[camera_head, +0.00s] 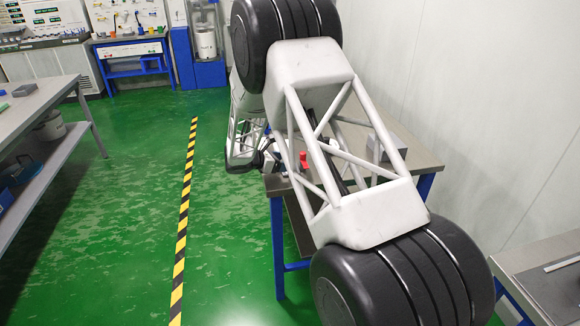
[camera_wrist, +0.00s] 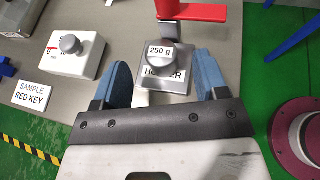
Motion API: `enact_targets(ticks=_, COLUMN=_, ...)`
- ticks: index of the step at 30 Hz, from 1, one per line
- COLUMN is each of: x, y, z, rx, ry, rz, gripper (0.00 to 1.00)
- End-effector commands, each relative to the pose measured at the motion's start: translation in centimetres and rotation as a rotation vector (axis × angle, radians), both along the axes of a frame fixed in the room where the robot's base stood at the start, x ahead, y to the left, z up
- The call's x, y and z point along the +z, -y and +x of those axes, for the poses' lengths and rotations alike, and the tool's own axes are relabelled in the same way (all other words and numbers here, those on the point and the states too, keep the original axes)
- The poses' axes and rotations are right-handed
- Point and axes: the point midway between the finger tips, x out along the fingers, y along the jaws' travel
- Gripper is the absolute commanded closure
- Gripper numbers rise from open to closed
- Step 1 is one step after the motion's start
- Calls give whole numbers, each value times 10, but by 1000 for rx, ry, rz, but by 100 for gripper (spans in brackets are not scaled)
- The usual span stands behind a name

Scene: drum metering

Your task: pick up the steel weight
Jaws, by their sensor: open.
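In the wrist view, a small grey metal piece with a round knob and a "250 g" label, which looks like the steel weight (camera_wrist: 165,62), stands at the upper middle. It partly covers a "HOPPER" label. My gripper (camera_wrist: 162,66) is open, with one blue finger to the left of the weight and one to the right. Gaps show on both sides and nothing is held. How far the fingertips are above the weight is unclear. In the head view my arm hides most of this spot, and I cannot make out the weight.
A red handle (camera_wrist: 195,12) stands just beyond the weight. A white dial box (camera_wrist: 70,62) and a "SAMPLE RED KEY" sign (camera_wrist: 32,95) are to the left. A maroon ring-shaped object (camera_wrist: 285,135) is at right. The workbench (camera_head: 425,158) stands beside the wall.

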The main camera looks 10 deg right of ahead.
Motion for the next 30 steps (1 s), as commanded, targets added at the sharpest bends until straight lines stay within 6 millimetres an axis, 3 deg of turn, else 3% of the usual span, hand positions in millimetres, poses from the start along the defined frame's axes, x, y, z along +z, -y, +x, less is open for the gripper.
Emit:
enact_targets(ticks=11, x=-16, y=33, z=8, rx=-1, ry=0, rz=1, gripper=33)
enact_targets(ticks=29, x=-16, y=35, z=9, rx=-1, ry=0, rz=1, gripper=33)
enact_targets(ticks=30, x=-16, y=35, z=9, rx=-1, ry=0, rz=1, gripper=39)
